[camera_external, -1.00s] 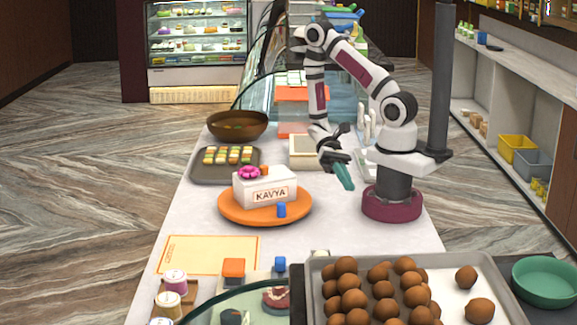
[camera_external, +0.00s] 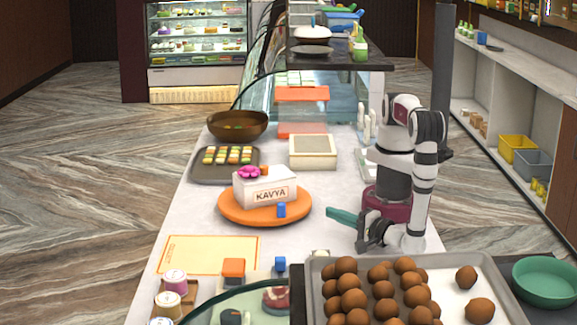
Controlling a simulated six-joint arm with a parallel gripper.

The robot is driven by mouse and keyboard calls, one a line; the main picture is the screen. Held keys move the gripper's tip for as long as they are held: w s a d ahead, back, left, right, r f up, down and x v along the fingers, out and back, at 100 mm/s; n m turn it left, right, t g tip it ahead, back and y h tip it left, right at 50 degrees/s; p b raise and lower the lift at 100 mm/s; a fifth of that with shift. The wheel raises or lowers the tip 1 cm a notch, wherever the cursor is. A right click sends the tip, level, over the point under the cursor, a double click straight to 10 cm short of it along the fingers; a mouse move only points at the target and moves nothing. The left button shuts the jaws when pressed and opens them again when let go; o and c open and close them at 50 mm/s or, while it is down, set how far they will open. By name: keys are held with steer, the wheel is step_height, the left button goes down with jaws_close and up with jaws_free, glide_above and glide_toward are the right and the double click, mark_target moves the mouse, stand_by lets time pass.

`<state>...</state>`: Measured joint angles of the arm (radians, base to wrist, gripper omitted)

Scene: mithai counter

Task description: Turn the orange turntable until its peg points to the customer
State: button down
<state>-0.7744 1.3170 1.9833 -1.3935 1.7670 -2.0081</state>
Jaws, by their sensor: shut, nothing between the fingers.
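The orange turntable (camera_external: 235,212) sits on the white counter, left of my arm's base. It bears a white box (camera_external: 266,188) marked KAVYA with a pink flower-like piece on top. A blue peg (camera_external: 281,210) stands near the turntable's front edge, toward the camera and slightly right of its middle. My gripper (camera_external: 340,217) is shut and empty, low over the counter to the right of the turntable. Its green fingers point left toward the turntable's rim, with a gap between them. The customer is not visible.
A tray of brown sweets (camera_external: 400,295) fills the front right. A tray of small coloured sweets (camera_external: 228,160) and a brown bowl (camera_external: 238,124) stand behind the turntable. An orange-edged mat (camera_external: 208,255) lies in front. Bare counter surrounds the gripper's left side.

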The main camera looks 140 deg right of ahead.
mark_target(284, 208)
steer(key=d, duration=0.7)
steer(key=shift+w+d, duration=0.1)
steer(key=shift+d, duration=0.2)
steer(key=w, duration=0.1)
steer(key=w+d, duration=0.1)
steer(key=w, duration=0.1)
steer(key=shift+d, duration=0.15)
steer(key=shift+w+d, duration=0.1)
steer(key=shift+w, duration=0.4)
steer(key=shift+w+d+m+g, duration=0.15)
steer(key=shift+w+m+g, duration=0.25)
steer(key=shift+w, duration=0.3)
steer(key=shift+w+d+m+g, duration=0.1)
steer(key=shift+w+m+g, duration=0.2)
steer(key=shift+w+g, duration=0.3)
steer(key=shift+w, duration=0.1)
steer(key=shift+r, duration=0.1)
